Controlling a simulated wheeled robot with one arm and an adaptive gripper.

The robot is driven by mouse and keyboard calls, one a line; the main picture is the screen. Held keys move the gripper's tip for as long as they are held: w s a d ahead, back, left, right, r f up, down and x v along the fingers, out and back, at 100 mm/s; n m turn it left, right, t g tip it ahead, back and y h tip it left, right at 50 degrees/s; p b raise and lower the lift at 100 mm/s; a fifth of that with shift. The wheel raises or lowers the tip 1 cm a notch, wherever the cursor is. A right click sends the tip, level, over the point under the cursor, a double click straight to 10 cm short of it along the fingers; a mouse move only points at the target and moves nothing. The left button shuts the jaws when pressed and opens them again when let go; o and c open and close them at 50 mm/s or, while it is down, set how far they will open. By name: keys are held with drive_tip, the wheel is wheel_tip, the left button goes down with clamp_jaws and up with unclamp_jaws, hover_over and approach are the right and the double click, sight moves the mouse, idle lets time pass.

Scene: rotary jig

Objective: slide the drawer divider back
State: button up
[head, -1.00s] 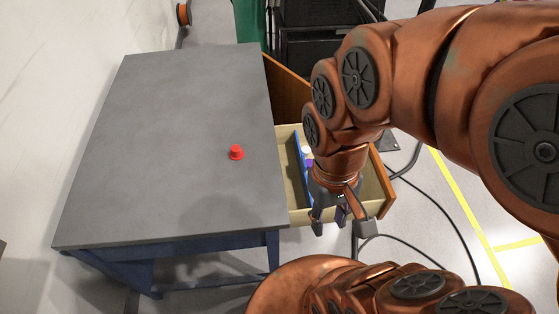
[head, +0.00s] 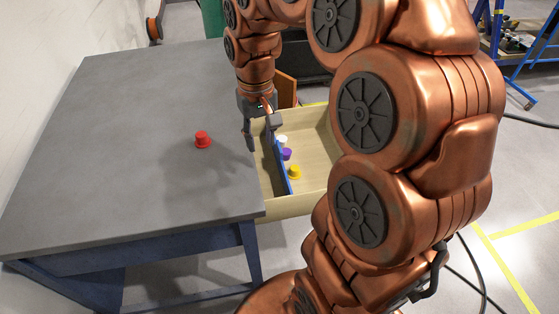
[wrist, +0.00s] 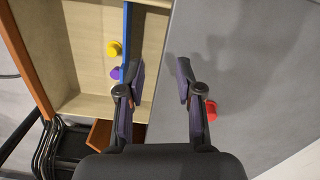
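The drawer divider (head: 283,172) is a thin blue strip standing in the open pale wooden drawer (head: 312,150), near its table side. It shows as a blue line in the wrist view (wrist: 127,45). My gripper (head: 263,136) points down over the drawer's table-side edge near the divider; in the wrist view (wrist: 161,72) its two dark fingers are apart with nothing between them. The left finger there overlaps the divider's end; I cannot tell whether it touches. The other finger appears over the tabletop side.
White (head: 282,140), purple (head: 287,154) and yellow (head: 295,172) pieces lie in the drawer, on the divider's side away from the table. A red knob-like piece (head: 203,139) stands on the grey tabletop (head: 120,150), otherwise clear. My arm covers the drawer's right part.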

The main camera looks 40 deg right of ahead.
sight(280, 148)
drive_tip(key=w+d+f+b, duration=0.2)
drive_tip(key=w+d+f, duration=0.1)
drive_tip(key=d, duration=0.1)
drive_tip(key=w+d+f+m+b, duration=0.1)
drive_tip(key=w+d+f+b, duration=0.1)
drive_tip(key=w+d+f, duration=0.1)
drive_tip(key=w+d+f+m+b, duration=0.1)
drive_tip(key=w+d+f+b, duration=0.2)
drive_tip(key=d+f, duration=0.1)
drive_tip(key=shift+d+f+t, duration=0.25)
drive_tip(key=shift+d+t, duration=0.05)
drive_tip(key=shift+d, duration=0.15)
drive_tip(key=shift+f+b, duration=0.3)
drive_tip(key=shift+f, duration=3.6)
clamp_jaws()
